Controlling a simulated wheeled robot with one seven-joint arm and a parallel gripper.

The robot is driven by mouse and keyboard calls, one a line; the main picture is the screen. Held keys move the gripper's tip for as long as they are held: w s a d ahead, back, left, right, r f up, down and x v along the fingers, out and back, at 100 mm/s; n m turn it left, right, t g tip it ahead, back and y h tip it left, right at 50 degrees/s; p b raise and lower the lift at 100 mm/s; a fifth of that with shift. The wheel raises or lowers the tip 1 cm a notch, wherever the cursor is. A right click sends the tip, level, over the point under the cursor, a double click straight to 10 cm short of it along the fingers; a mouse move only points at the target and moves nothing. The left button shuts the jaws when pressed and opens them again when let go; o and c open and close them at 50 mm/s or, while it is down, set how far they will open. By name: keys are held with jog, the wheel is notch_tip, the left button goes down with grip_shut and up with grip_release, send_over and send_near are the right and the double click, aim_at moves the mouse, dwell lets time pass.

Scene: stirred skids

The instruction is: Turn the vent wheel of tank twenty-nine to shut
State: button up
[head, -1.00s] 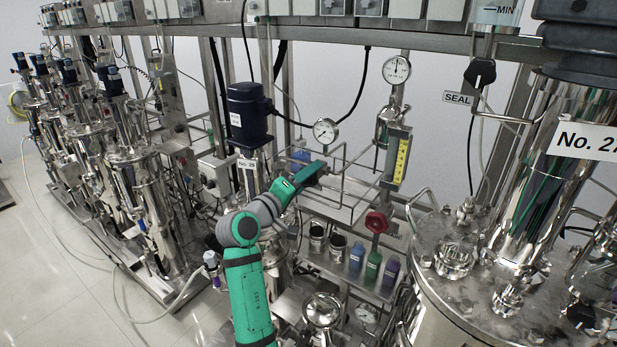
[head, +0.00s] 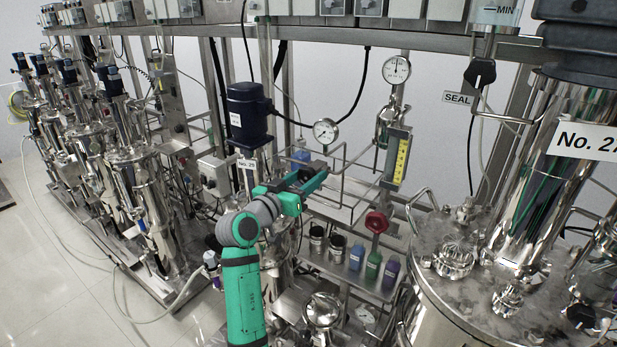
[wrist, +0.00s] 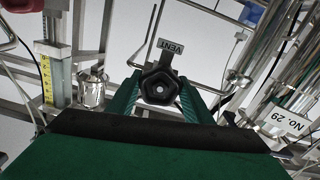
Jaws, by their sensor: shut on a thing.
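The vent wheel is a black, five-sided knob (wrist: 159,86) with a pale centre, in the middle of the wrist view. A tag reading VENT (wrist: 170,47) stands just beyond it, tilted. My gripper (wrist: 160,98) has one green finger on each side of the wheel and is shut on it. In the head view my gripper (head: 314,177) is at the pipework right of the dark blue motor; I cannot make out the wheel apart from the dark fingertips there. A No. 29 label (wrist: 290,122) shows at the right of the wrist view, and a small label (head: 247,163) sits under the motor.
A round gauge (head: 325,132) and a yellow sight scale (head: 402,161) stand close by my gripper. Thin pipes surround it. A red knob (head: 376,222) and several bottles (head: 372,265) are below right. A large tank (head: 450,290) fills the right.

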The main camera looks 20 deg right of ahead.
jog(key=shift+w+a+m, duration=0.15)
jog(key=shift+a+m, duration=0.1)
jog(key=shift+m, duration=0.75)
jog(key=o, duration=1)
jog(key=shift+d, duration=0.1)
jog(key=v, duration=1.1)
jog(key=shift+d, duration=0.1)
